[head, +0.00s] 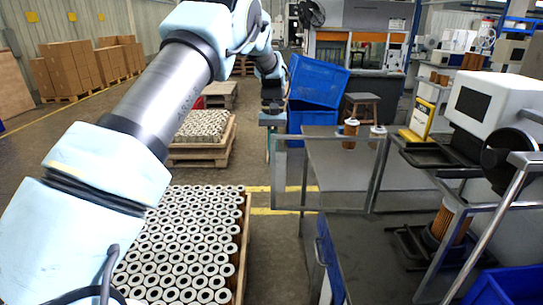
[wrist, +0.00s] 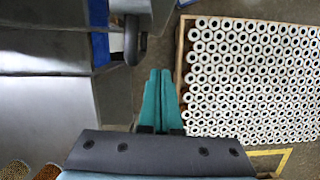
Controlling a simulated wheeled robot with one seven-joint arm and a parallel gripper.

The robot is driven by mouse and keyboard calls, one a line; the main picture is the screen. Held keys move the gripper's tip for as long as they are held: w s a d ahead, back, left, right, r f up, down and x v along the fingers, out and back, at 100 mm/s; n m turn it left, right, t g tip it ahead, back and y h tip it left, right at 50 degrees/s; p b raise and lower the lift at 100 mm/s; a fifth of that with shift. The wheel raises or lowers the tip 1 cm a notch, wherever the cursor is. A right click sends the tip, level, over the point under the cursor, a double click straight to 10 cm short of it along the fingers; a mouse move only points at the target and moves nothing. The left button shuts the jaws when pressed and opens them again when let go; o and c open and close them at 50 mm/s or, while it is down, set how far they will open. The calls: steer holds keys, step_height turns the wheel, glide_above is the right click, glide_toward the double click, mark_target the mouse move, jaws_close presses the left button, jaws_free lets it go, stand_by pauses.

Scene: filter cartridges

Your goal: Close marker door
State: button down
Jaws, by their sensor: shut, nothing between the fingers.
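The marker is the white machine (head: 497,106) on the bench at the right of the head view. A clear door in a grey metal frame (head: 330,210) stands swung out to the left, in front of the bench. An orange filter cartridge (head: 450,224) stands upright inside the marker area. My gripper (head: 270,142) is at the left edge of the door frame, pointing down; whether it touches the frame I cannot tell. In the wrist view my gripper's teal fingers (wrist: 160,74) are shut together with nothing between them. A dark handle-like part (wrist: 131,42) lies just left of them.
A pallet crate of white cartridges (head: 185,245) stands lower left, and also right in the wrist view (wrist: 250,80). Two cartridges stand on the grey table (head: 325,155). Blue bins (head: 318,82) are behind. A strip of floor between crate and bench is free.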

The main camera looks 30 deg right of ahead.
mark_target(272, 158)
steer(key=s, duration=0.1)
steer(key=s+a+p, duration=0.1)
steer(key=shift+s+a, duration=0.25)
steer(key=shift+s, duration=0.1)
steer(key=shift+s+a+f+p, duration=0.2)
steer(key=shift+s+a+p, duration=0.1)
steer(key=shift+s, duration=0.15)
steer(key=shift+s, duration=0.1)
